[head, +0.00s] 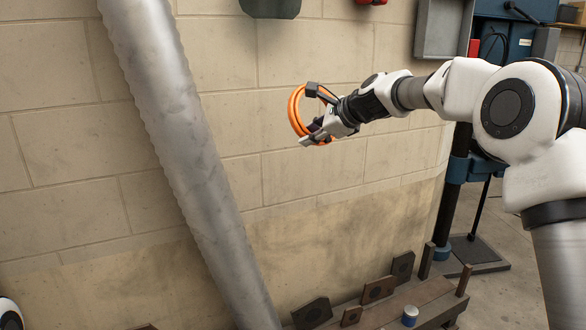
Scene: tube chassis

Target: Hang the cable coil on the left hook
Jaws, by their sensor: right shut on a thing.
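The orange cable coil (297,112) hangs in the air in front of the block wall, near the middle of the head view. My right gripper (316,118) comes in from the right and is shut on the coil's right side. The fingers and a dark part of the gripper cover some of the coil. I cannot make out the left hook in this view. My left gripper is out of view; only a small white and black part of my left arm shows at the lower left corner.
A thick grey metal tube (185,140) leans diagonally left of the coil. A dark green object (270,8) is cut off at the top edge. A blue machine (497,42) stands at the right. Below is a bench (415,300) with metal plates and a small can (410,316).

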